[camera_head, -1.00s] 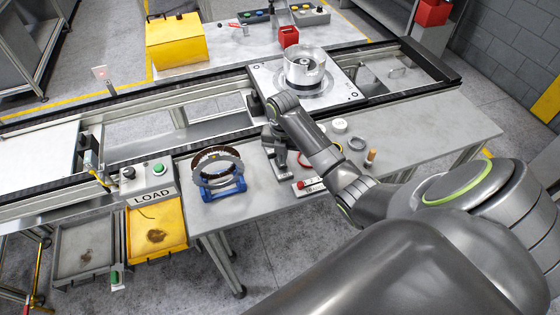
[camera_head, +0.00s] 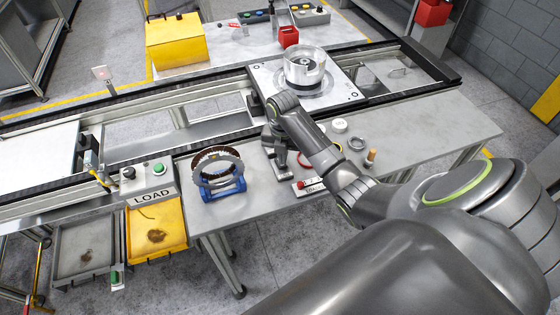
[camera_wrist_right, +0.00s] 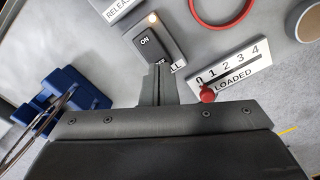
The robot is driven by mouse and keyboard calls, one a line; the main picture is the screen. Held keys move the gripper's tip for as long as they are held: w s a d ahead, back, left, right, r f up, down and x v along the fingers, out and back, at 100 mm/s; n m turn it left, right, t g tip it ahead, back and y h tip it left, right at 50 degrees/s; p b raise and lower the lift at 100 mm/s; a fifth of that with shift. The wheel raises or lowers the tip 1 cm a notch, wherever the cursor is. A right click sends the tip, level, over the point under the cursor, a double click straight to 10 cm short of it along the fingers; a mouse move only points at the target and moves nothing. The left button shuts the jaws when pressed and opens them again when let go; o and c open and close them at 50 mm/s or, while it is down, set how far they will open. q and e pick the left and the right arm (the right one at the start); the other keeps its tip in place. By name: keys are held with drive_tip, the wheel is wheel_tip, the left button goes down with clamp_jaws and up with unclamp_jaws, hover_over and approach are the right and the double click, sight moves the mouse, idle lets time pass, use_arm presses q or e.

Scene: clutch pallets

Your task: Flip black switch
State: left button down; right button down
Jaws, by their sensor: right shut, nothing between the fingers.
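The black switch (camera_wrist_right: 150,44), marked ON, sits on a grey plate with a small lit lamp beside it in the right wrist view. My right gripper (camera_wrist_right: 158,68) is shut and empty. Its fingertips are at the lower end of the switch and cover part of its lower lettering; I cannot tell whether they touch it. My left gripper is not in view.
A blue stand (camera_head: 222,190) holding a ring is left of the gripper. A white LOADED counter strip (camera_wrist_right: 232,70) with a red knob (camera_wrist_right: 207,94) is close on the right. A red ring (camera_wrist_right: 222,8) lies beyond.

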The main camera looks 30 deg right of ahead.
drive_tip(key=shift+f+b, duration=0.5)
drive_tip(key=shift+f, duration=0.45)
idle(0.7)
drive_tip(key=shift+r, duration=0.1)
wheel_tip(320, 180, up, 2)
drive_tip(key=p, duration=0.3)
drive_tip(key=shift+r, duration=0.2)
wheel_tip(320, 180, up, 3)
drive_tip(key=shift+f+p, duration=0.2)
drive_tip(key=shift+p, duration=0.85)
drive_tip(key=shift+r, duration=0.9)
